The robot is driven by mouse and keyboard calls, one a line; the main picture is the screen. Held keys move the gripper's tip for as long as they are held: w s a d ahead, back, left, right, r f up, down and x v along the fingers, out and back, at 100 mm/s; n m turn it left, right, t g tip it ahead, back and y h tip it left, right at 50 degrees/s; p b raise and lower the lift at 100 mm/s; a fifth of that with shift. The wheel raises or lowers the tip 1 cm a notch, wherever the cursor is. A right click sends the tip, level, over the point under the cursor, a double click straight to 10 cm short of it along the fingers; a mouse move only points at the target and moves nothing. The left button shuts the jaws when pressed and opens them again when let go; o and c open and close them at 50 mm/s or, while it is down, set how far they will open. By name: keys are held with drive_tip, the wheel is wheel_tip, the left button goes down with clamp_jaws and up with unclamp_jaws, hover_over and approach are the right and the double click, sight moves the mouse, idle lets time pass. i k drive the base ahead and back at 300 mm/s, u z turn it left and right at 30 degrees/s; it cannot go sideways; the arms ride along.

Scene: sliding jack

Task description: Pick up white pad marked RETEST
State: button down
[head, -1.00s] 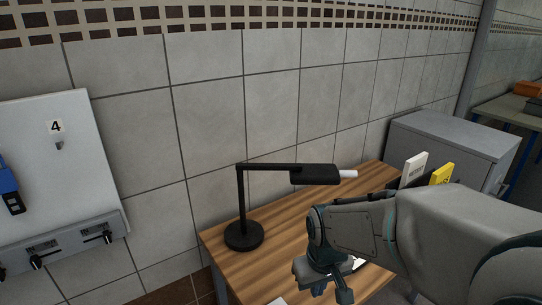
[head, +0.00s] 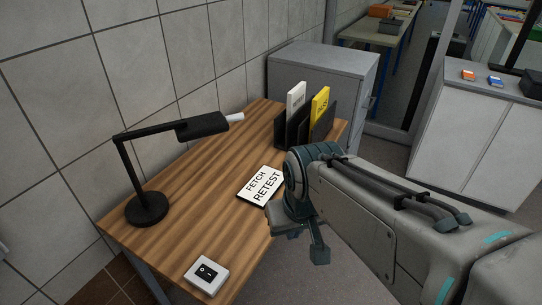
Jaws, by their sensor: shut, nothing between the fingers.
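A white pad (head: 296,96) stands upright in a black holder (head: 281,133) at the far end of the wooden desk. Its marking is too small to read surely. A yellow pad (head: 320,104) stands to its right in the same holder. A white card (head: 262,186) reading "FETCH RETEST" lies on the desk in front of the holder. My gripper (head: 302,242) is shut and empty, past the desk's right edge and nearer than the holder. My wrist covers a bit of the desk edge by the card.
A black lamp (head: 147,208) stands on the left of the desk (head: 190,195), its head reaching toward the holder. A white switch box (head: 207,275) sits at the near corner. A grey cabinet (head: 330,65) stands behind the desk. A white cabinet (head: 478,125) stands at right.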

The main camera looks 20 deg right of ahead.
sight(296, 97)
drive_tip(key=z, duration=2.35)
drive_tip(key=i, duration=1.85)
drive_tip(key=u, duration=2.85)
